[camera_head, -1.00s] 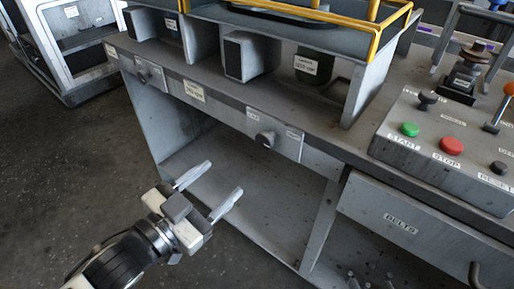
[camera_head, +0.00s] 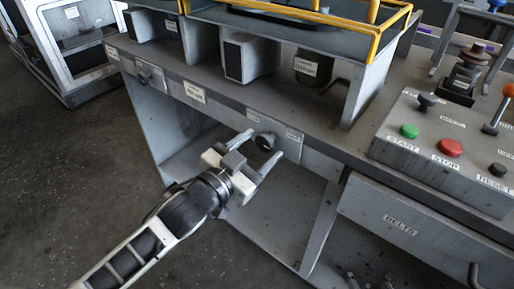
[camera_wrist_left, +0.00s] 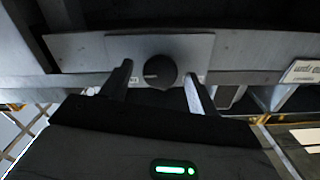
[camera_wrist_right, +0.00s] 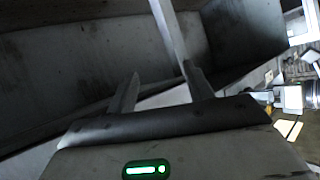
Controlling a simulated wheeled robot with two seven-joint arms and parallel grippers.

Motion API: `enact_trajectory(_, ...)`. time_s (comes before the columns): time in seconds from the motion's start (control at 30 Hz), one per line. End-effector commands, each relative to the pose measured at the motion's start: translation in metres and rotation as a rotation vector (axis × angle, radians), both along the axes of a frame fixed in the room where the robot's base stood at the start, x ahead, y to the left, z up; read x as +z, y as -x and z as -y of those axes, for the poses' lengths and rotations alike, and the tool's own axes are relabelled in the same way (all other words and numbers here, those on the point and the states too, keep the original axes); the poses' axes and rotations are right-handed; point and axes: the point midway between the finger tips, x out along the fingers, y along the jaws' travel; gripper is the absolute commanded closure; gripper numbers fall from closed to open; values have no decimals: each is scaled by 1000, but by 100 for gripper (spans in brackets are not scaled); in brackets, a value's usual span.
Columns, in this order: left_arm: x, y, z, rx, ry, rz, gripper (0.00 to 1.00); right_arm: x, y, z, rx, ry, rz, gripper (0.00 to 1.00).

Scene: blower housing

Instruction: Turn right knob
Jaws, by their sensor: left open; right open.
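The right knob (camera_head: 266,141) is a dark round knob on a light plate on the front edge of the grey bench. My left gripper (camera_head: 260,148) is open, with its two fingertips reaching up to either side of this knob. In the left wrist view the dark knob (camera_wrist_left: 160,72) shows between the open fingers (camera_wrist_left: 158,80), with a gap on each side. A second knob (camera_head: 143,77) sits farther left on the same edge. My right gripper (camera_wrist_right: 162,90) is open and empty in the right wrist view; it is not in the head view.
A control box (camera_head: 450,140) with green, red and black buttons stands on the bench at right. A yellow-railed shelf (camera_head: 330,70) rises above the bench. Below are an open bay and a drawer (camera_head: 400,225). Dark floor (camera_head: 70,160) lies clear at left.

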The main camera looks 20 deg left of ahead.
Motion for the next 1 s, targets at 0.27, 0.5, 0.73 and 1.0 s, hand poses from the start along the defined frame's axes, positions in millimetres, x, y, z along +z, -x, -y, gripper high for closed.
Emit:
enact_trajectory(0.27,0,0,0,0,0,0,85,0,0,0,0,0,1,48)
enact_trajectory(0.5,1,0,0,0,-11,5,84,2,0,0,0,0,1,48)
enact_trajectory(0.73,2,0,0,0,-93,34,84,9,0,0,0,-2,-3,48)
enact_trajectory(1.0,3,0,0,0,-282,103,84,13,1,0,-3,-5,-24,48)
